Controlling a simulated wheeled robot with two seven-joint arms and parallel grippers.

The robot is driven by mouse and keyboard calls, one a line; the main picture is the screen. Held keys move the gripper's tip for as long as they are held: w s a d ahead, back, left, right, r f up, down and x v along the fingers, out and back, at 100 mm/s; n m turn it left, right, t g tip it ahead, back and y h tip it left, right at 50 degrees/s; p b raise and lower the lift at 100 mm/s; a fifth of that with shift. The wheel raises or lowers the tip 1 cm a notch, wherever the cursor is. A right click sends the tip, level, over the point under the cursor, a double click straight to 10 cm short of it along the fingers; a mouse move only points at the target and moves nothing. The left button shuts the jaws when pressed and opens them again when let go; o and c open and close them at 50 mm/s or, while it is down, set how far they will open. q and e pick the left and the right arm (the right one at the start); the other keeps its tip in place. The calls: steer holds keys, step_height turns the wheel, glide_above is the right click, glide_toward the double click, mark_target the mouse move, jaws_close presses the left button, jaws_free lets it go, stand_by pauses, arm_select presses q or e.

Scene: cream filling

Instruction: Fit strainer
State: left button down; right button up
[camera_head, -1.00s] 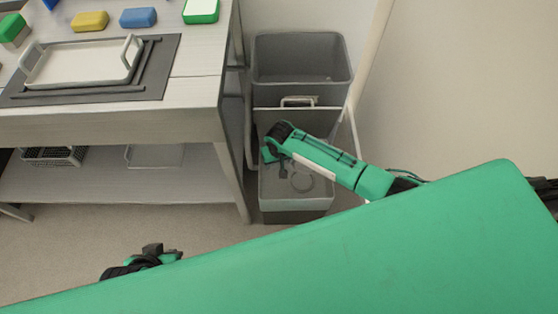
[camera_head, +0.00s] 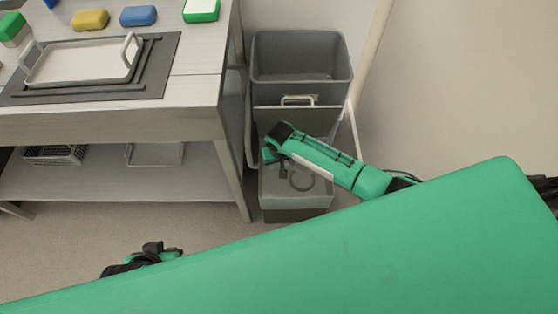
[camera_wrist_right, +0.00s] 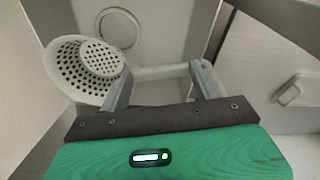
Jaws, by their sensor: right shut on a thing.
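The strainer (camera_wrist_right: 88,68) is a pale round cup with many small holes and a straight handle to the right. It shows in the right wrist view, with the handle between the fingers of my right gripper (camera_wrist_right: 160,78), which is shut on it. Behind the strainer is the grey floor of a basin, with a round ring (camera_wrist_right: 119,28); the strainer looks apart from the ring. In the head view my right gripper (camera_head: 279,158) is over the grey basin (camera_head: 295,208), and the strainer is hard to make out there. My left gripper (camera_head: 152,250) shows only partly, past my green body.
A grey bin (camera_head: 302,62) stands behind the basin, with a pale panel and white handle (camera_head: 298,100) between. A metal table (camera_head: 195,95) with a tray (camera_head: 84,62) and sponges stands left. A pale pole leans near the wall at right.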

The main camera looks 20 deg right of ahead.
steer(key=shift+f+b, duration=1.2)
steer(key=shift+f, duration=1.3)
steer(key=shift+f+b, duration=0.9)
steer(key=shift+f, duration=1.1)
steer(key=shift+f+b, duration=0.9)
steer(key=shift+f, duration=0.8)
steer(key=o, duration=1.3)
steer(key=shift+o, duration=0.2)
